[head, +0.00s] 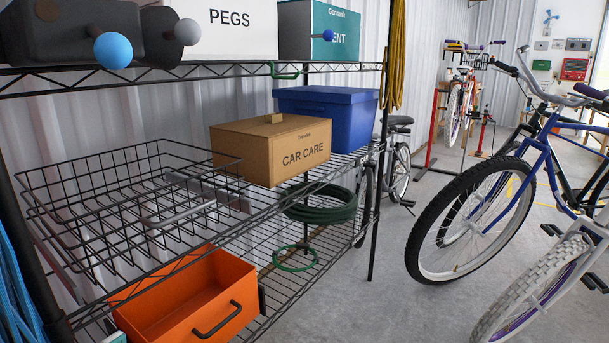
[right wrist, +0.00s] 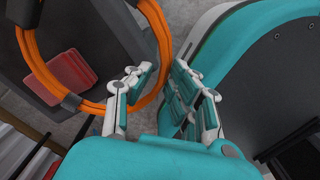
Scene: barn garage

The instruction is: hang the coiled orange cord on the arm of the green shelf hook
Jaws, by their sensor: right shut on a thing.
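The green shelf hook (head: 286,76) is on the front edge of the upper wire shelf in the head view, below the white PEGS box. It is small there, and I cannot make out its arm clearly. The coiled orange cord (right wrist: 37,58) shows in the right wrist view as a large loop with dark ties, partly cut off by the top edge. My right gripper (right wrist: 163,82) is shut on the cord at the loop's right side; the fingers partly hide the grip. The head view shows neither the cord nor my grippers.
The wire rack's lower shelf (head: 262,217) holds a wire basket (head: 100,262), a CAR CARE box (head: 272,150) and a blue bin (head: 325,120). An orange bin (head: 185,300) stands below. A yellow cord (head: 396,60) hangs by the rack's right post. Bicycles (head: 480,215) stand at right, with open floor between.

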